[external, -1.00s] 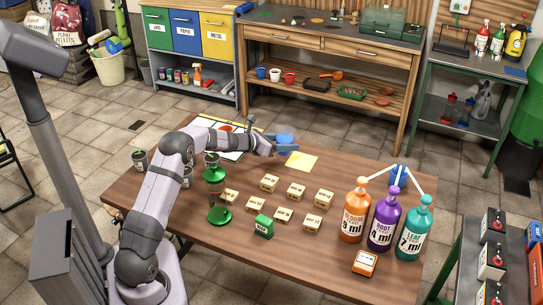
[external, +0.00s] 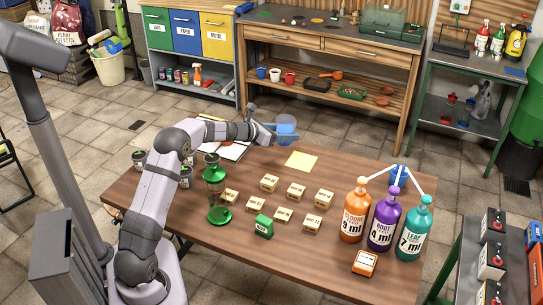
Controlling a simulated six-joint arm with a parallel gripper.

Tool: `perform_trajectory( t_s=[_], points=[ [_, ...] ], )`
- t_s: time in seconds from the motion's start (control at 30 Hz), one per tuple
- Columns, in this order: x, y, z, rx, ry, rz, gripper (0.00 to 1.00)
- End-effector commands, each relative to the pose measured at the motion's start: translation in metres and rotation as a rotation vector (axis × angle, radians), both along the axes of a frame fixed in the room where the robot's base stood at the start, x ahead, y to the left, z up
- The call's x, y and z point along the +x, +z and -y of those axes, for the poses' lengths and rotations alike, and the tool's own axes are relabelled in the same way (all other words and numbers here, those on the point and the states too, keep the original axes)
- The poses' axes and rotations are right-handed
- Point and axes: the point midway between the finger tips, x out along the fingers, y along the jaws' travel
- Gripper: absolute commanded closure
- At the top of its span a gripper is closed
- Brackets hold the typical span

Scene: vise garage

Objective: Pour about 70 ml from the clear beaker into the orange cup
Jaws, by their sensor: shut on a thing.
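My gripper (external: 273,134) is shut on the clear beaker (external: 287,122), at the far side of the wooden table. The beaker looks roughly upright and raised above the table. It has a blue tint low down, partly covered by the blue fingers; I cannot read its liquid level. I cannot make out the orange cup now; my arm covers part of the white sheet where an orange thing showed earlier.
A yellow note (external: 301,161) lies below and right of the beaker. Several small labelled boxes (external: 270,183) and a green stand (external: 219,213) occupy the middle. Three pump bottles (external: 383,222) stand at right. The white sheet (external: 234,151) lies behind my arm.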

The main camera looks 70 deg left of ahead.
Motion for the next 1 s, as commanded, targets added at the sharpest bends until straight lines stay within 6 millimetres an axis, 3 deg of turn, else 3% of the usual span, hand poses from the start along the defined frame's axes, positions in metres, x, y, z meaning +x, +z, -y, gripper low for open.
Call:
perform_trajectory(
  t_s=[0.23, 0.67, 1.0],
  points=[
    [0.0, 0.011, 0.0, 0.004, -0.001, 0.003, 0.77],
    [0.0, 0.054, 0.0, 0.004, 0.0, 0.003, 0.77],
    [-0.023, 0.056, -0.045, 0.002, 0.032, 0.001, 0.77]
  ],
)
